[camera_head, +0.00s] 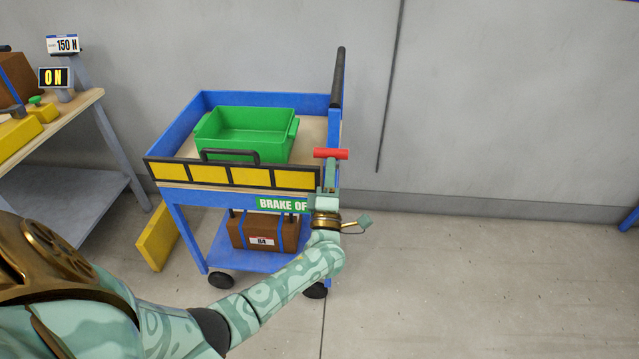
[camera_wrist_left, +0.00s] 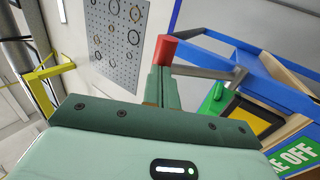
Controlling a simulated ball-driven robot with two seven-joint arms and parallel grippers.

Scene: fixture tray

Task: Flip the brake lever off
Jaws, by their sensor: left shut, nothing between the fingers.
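The brake lever is a grey rod with a red grip (camera_head: 331,154) at the right front corner of the blue cart. The red grip also shows in the left wrist view (camera_wrist_left: 166,50), just past my fingertips. My left gripper (camera_head: 330,170) is shut and empty, its fingers pointing at the red grip from below in the head view. I cannot tell whether the fingertips touch it. A green label (camera_head: 281,204) on the cart reads "BRAKE OF", its end hidden by my gripper; the wrist view shows "KE OFF". My right gripper is out of view.
The blue cart (camera_head: 185,215) carries a green bin (camera_head: 245,146) on top and a brown case (camera_head: 262,236) below. A yellow-and-black barrier (camera_head: 230,175) spans its front. A workbench (camera_head: 60,126) stands at left. The floor to the right is clear.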

